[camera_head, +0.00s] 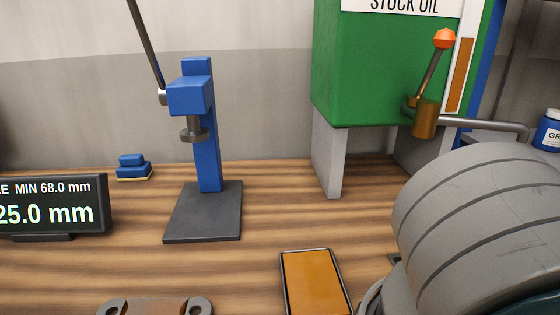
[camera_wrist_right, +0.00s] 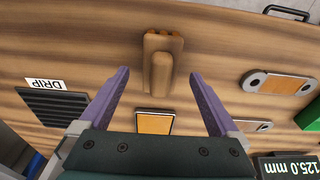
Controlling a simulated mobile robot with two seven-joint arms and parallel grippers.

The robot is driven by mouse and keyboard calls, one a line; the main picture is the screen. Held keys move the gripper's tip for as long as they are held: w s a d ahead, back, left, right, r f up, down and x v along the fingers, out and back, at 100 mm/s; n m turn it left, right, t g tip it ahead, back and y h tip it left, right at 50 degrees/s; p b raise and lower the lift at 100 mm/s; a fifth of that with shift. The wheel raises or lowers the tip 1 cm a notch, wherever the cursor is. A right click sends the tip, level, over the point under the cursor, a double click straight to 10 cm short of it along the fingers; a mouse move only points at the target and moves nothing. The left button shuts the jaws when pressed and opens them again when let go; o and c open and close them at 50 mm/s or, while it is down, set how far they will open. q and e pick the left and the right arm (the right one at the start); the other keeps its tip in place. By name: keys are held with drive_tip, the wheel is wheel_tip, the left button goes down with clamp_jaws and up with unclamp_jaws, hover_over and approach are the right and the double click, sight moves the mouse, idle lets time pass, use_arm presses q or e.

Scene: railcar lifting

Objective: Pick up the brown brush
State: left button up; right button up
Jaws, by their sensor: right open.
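The brown brush (camera_wrist_right: 162,62) shows in the right wrist view. It is a wooden-looking block with a raised, lengthwise grip, lying on the wood-grained bench near the top middle. My right gripper (camera_wrist_right: 160,74) is open, with its two purple fingers spread to either side of the brush in the picture. Nothing is held between them, and I cannot tell how far the fingers are above the bench. I do not see the brush or either gripper in the head view. My left gripper is in neither view.
An orange-topped tray (camera_head: 316,281) lies near the front. A blue press (camera_head: 208,140), a digital display (camera_head: 52,207) and a small blue block-shaped item (camera_head: 133,168) stand left. A green tank (camera_head: 385,65) stands behind. A dark slotted drip grate (camera_wrist_right: 55,106) lies left of the brush.

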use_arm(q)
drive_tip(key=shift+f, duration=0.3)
use_arm(e)
drive_tip(key=f, duration=0.2)
drive_tip(key=shift+w+f, duration=0.2)
drive_tip(key=shift+f, duration=0.15)
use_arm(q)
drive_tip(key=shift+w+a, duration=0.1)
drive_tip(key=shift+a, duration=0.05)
use_arm(e)
drive_tip(key=c, duration=0.4)
drive_tip(key=shift+a, duration=0.1)
clamp_jaws()
drive_tip(key=shift+r, duration=0.1)
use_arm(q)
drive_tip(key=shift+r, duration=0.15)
use_arm(e)
drive_tip(key=shift+r, duration=0.25)
use_arm(q)
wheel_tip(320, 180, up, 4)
drive_tip(key=p, duration=0.3)
drive_tip(key=shift+p, duration=0.4)
use_arm(e)
wheel_tip(320, 180, up, 19)
drive_tip(key=shift+r, duration=0.2)
